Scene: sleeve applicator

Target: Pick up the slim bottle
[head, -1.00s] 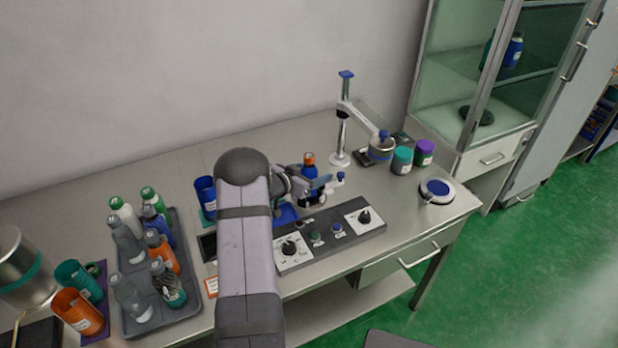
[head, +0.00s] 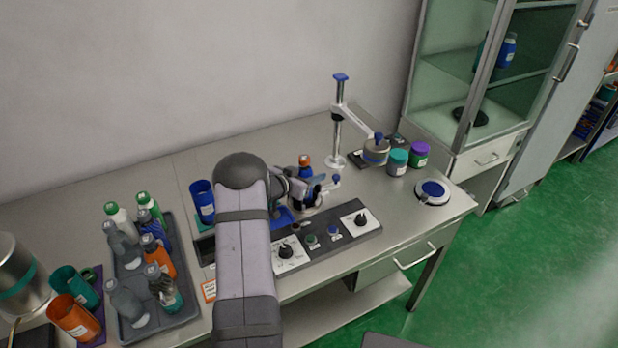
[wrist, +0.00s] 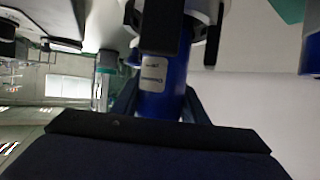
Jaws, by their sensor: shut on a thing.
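A slim blue bottle (head: 305,171) with an orange cap stands upright behind the control panel, at the middle of the bench. My gripper (head: 309,188) is at the bottle and shut on it; the fingers and arm hide its lower part. In the wrist view the blue bottle (wrist: 163,92) shows a white label between dark gripper parts. Whether its base touches anything is hidden.
A control panel (head: 325,238) with knobs lies in front. A post stand with an arm (head: 338,130) and teal and purple-lidded jars (head: 397,163) are to the right. A grey tray (head: 135,258) of several bottles and a blue cup (head: 203,200) are left.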

